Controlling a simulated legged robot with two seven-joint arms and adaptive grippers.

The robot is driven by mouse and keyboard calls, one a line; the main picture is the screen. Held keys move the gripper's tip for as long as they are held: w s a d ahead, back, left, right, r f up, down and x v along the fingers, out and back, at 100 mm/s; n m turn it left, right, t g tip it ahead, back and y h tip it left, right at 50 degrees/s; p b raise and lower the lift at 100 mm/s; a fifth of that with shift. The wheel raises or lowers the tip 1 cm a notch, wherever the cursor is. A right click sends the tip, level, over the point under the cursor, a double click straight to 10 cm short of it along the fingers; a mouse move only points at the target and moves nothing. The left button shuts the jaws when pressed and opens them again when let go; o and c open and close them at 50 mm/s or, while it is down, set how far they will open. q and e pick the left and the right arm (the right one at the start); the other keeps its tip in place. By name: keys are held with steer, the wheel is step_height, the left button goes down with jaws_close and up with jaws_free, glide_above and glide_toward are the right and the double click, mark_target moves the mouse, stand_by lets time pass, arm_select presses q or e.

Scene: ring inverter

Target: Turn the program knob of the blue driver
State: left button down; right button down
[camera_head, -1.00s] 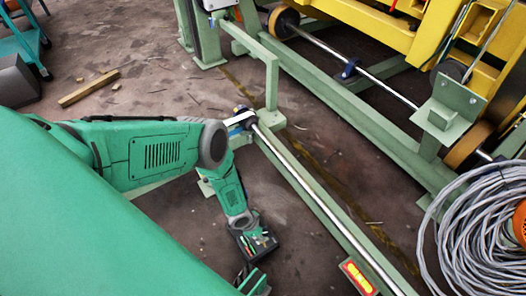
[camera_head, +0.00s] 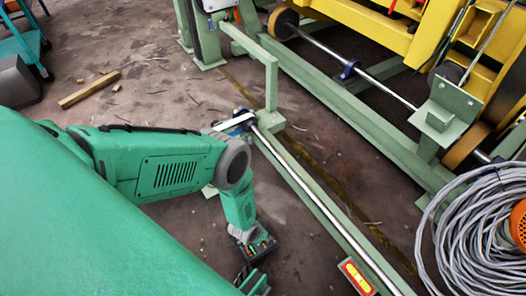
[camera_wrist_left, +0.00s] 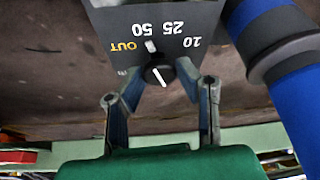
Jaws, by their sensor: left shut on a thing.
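In the left wrist view, the program knob (camera_wrist_left: 160,70) is round and black with a white pointer line. The line slants from upper left to lower right. The knob is on a dark dial plate (camera_wrist_left: 110,22) with upside-down marks: a yellow OUT and white 50, 25 and 10. A blue cylinder (camera_wrist_left: 292,92) with a dark collar is to its right. My left gripper (camera_wrist_left: 161,78) has its grey fingers on both sides of the knob and is shut on it. In the head view, the knob and fingertips cannot be made out. My right gripper is not in view.
In the head view, a long steel rod (camera_head: 310,188) runs along a pale green frame (camera_head: 340,110) beside my left arm. A yellow machine (camera_head: 390,40) stands behind. A coil of grey cable (camera_head: 480,230) is at the right. Wood pieces (camera_head: 88,90) lie on the open floor at left.

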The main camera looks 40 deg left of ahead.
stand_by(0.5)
arm_select(q)
steer(key=c, duration=1.2)
jaws_free()
steer(key=v, duration=1.2)
